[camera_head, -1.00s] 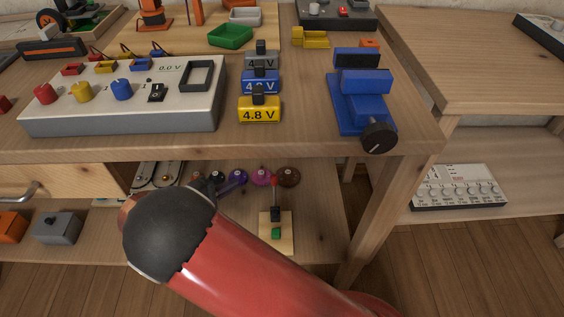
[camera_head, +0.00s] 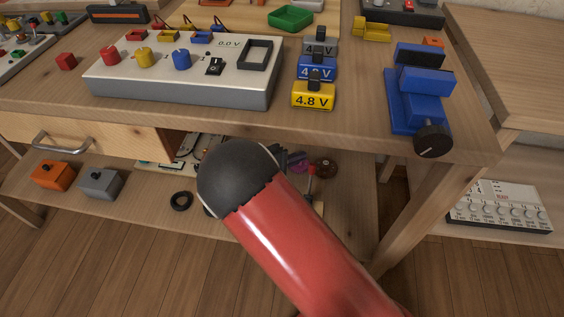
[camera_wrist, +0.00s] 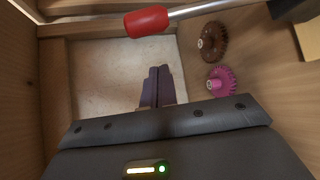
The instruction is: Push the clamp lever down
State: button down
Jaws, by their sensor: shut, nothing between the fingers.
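The clamp lever is a metal rod with a red grip (camera_wrist: 147,21), lying across the top of the wrist view. The dark clamp body (camera_wrist: 291,8) is at the top right of the wrist view, cut by the edge, beside a pale wooden base (camera_wrist: 311,36). My gripper (camera_wrist: 157,73) is shut and empty, its purple-grey fingertips below the red grip in the picture and apart from it. In the head view, my red arm hides most of the gripper.
A brown gear (camera_wrist: 212,42) and a pink gear (camera_wrist: 221,82) stand right of my fingers. The workbench top (camera_head: 300,125) is above the shelf. A drawer (camera_head: 95,143), an orange box (camera_head: 52,175) and a grey box (camera_head: 100,183) are at left.

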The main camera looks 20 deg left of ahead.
jog(key=s+d, duration=0.1)
jog(key=s+d+r, duration=0.1)
jog(key=s, duration=0.1)
jog(key=shift+d+r, duration=0.1)
jog(key=shift+s, duration=0.15)
jog(key=shift+s+t+b, duration=0.15)
jog(key=shift+t+b, duration=0.15)
jog(key=shift+b, duration=0.2)
